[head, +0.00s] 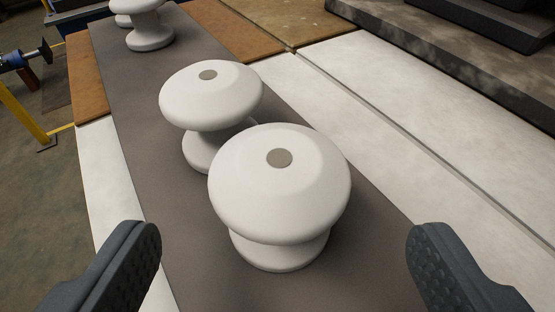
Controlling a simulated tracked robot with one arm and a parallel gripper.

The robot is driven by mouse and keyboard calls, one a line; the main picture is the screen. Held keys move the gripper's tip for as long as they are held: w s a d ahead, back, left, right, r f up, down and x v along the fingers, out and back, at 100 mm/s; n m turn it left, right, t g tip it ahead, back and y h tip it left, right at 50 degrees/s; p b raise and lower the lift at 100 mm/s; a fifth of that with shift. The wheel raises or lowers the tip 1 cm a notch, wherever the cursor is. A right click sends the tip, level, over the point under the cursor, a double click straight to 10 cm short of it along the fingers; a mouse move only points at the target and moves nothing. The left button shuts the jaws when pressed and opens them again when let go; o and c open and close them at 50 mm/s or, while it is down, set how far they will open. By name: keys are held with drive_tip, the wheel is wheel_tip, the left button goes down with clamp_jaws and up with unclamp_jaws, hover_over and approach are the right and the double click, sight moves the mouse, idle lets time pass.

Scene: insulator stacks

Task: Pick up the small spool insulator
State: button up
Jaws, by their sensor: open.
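A white spool insulator (280,205) with a grey disc on its top stands upright on a dark grey mat (375,270), nearest to me. A second white spool insulator (212,95) stands just behind it to the left, partly covered by the nearest one. Another one (150,28) stands farther back at the top left, cut by the frame edge. I cannot tell for sure which is the small one. My gripper (282,255) is open and empty, with its dark ribbed fingers wide apart at the lower left and lower right. The nearest insulator stands between and beyond them, not touching either.
One more white piece (122,14) shows behind the far insulator. A white work surface (400,150) lies right of the mat, with brown boards (230,30) behind. A dark stone-like ledge (450,60) rises at the upper right. The floor and a yellow frame (22,115) are at left.

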sight(278, 220)
drive_tip(key=shift+r+b+x, duration=0.1)
drive_tip(key=shift+b+x, duration=0.5)
drive_tip(key=shift+x, duration=0.8)
drive_tip(key=shift+r+b+x, duration=0.15)
drive_tip(key=shift+b+x, duration=0.4)
drive_tip(key=shift+x, duration=0.85)
drive_tip(key=shift+a, duration=0.1)
drive_tip(key=c, duration=1.2)
